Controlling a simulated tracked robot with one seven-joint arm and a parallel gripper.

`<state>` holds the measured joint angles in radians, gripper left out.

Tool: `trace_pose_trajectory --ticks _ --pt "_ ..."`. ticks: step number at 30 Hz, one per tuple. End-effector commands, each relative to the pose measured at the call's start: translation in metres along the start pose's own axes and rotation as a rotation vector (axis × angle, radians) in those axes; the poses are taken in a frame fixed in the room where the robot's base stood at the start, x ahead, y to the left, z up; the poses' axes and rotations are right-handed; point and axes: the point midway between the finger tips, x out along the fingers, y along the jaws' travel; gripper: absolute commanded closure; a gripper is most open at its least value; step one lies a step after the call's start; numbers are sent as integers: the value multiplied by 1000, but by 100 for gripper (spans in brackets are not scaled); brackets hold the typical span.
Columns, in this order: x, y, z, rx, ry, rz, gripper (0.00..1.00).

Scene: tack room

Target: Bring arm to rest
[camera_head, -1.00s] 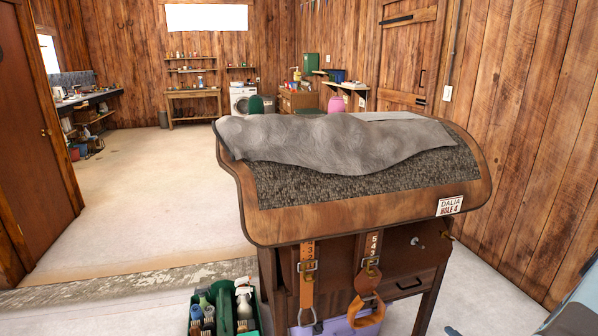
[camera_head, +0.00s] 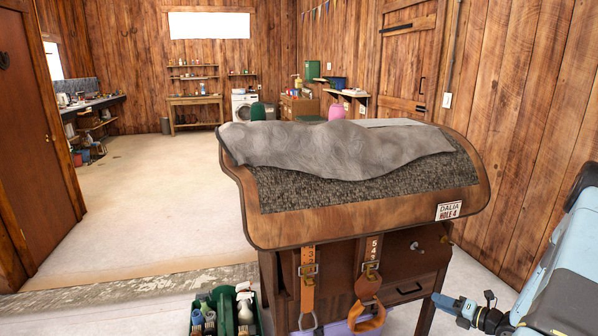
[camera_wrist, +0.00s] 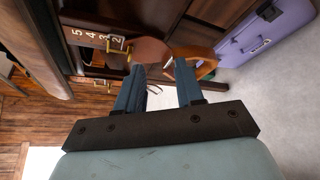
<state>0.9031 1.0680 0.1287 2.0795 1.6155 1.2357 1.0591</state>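My arm (camera_head: 560,265) comes in at the right edge of the head view, with my gripper (camera_head: 446,301) low beside the right leg of the wooden stand (camera_head: 350,222). In the wrist view my gripper (camera_wrist: 160,72) shows two blue fingers set apart with a clear gap. Nothing is held between them. Behind the fingers are the stand's dark wood and a hanging tan leather strap (camera_wrist: 184,78); the strap appears beyond the fingertips, though contact is hard to judge.
A grey cover (camera_head: 335,150) lies over the stand's top. Leather straps (camera_head: 308,285) hang from its front. A green caddy of bottles (camera_head: 226,315) stands at lower left. A purple case (camera_wrist: 250,40) is below the stand. The wooden wall is close on the right; floor at left is clear.

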Motion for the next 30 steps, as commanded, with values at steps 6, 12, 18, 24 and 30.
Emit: trace_pose_trajectory --ticks 6,12,18,24,30 --pt "13 74 14 -272 171 53 63" --pt "20 137 16 -521 321 108 63" --pt "22 198 11 -771 465 168 63" --pt "19 254 2 -1022 601 234 63" --pt "10 306 -11 -1275 731 304 63"
